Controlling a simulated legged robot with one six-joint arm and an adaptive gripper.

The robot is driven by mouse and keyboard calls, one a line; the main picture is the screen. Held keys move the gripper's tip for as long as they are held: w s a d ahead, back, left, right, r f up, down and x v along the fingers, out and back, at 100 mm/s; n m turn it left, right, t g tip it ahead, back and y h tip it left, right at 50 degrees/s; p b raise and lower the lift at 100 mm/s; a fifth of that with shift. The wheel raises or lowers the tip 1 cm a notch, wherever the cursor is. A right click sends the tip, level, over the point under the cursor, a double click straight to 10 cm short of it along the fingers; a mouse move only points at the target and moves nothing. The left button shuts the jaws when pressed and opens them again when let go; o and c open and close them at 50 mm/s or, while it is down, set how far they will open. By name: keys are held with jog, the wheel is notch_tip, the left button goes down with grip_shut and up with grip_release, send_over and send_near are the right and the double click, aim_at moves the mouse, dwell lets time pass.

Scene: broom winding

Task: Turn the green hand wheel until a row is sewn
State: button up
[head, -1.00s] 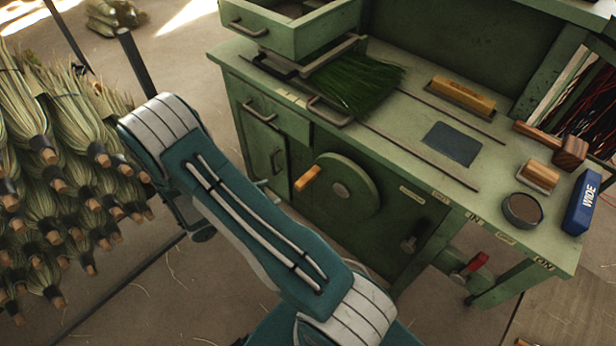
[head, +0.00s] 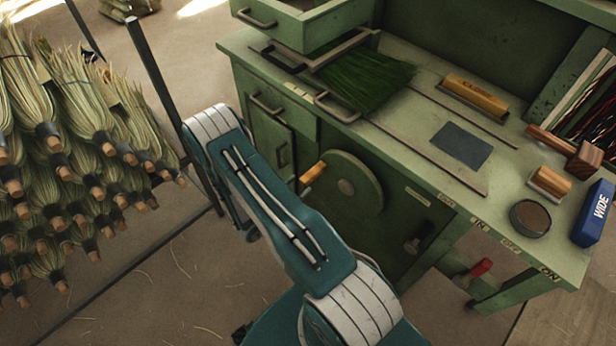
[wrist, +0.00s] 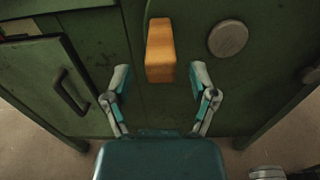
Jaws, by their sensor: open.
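The green hand wheel (head: 362,190) is a round disc on the front of the green bench, with a grey hub at its centre. Its orange wooden handle (head: 314,173) sticks out at the wheel's left side. In the wrist view the handle (wrist: 160,50) stands upright in the picture, just beyond my open gripper (wrist: 158,82), roughly centred between the two fingers. Contact between fingers and handle does not show. The wheel's hub (wrist: 228,38) is right of the handle there. In the head view my arm hides my gripper. Green broom fibres (head: 362,75) lie in the clamp on the bench top.
A rack of brooms (head: 75,150) stands left of my arm. An open drawer (head: 300,22) juts out at the bench's upper left. A red-handled lever (head: 480,268) and a dark knob (head: 412,246) are right of the wheel. A blue WIDE block (head: 594,212) lies on the bench's right end.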

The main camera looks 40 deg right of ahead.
aim_at(308, 178)
jog(key=d, duration=0.4)
jog(key=shift+w, duration=0.1)
jog(key=shift+a, duration=0.1)
grip_shut()
